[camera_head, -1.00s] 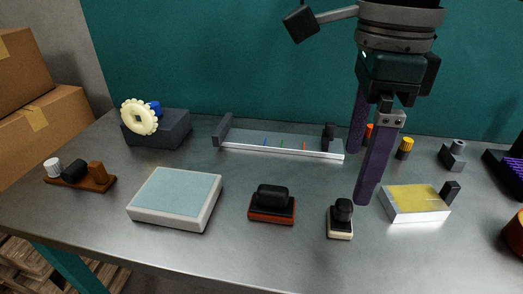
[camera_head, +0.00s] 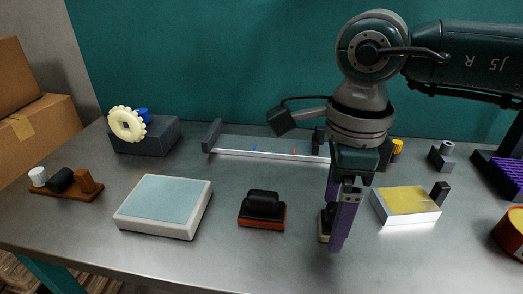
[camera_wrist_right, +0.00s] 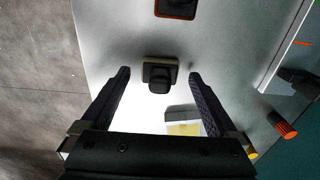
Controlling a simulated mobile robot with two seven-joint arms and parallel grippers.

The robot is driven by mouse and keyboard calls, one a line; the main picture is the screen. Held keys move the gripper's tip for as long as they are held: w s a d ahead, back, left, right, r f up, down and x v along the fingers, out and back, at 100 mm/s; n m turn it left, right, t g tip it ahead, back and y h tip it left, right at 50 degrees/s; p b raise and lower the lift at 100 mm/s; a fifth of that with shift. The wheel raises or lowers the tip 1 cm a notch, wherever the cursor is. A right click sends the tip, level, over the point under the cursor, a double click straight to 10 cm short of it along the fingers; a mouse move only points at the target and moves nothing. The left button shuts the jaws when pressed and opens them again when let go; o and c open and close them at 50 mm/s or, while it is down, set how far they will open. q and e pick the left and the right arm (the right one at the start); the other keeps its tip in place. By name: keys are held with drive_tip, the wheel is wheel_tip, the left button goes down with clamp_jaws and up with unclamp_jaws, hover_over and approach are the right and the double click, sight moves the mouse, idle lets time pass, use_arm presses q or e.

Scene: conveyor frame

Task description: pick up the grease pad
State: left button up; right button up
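I take the small pad with a cream base and black knob as the grease pad (camera_head: 324,226); it stands on the metal table, partly hidden by my right gripper in the head view. My right gripper (camera_head: 335,238) points down over it with its purple fingers apart. In the right wrist view the pad (camera_wrist_right: 160,84) shows between the open fingertips (camera_wrist_right: 158,74), with a gap on each side. No grip on it shows. My left gripper is in no view.
A red-based block with black handle (camera_head: 262,215) is left of the pad; a white tray with blue top (camera_head: 160,203) is farther left. A yellow-topped silver block (camera_head: 407,204) is close on the right. A long rail (camera_head: 267,154) lies behind. The table front is clear.

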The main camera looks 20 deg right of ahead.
sight(336, 206)
clamp_jaws()
wheel_tip(336, 206, up, 20)
drive_tip(key=p, duration=0.2)
idle(0.8)
drive_tip(key=c, duration=0.6)
unclamp_jaws()
drive_tip(key=c, duration=0.6)
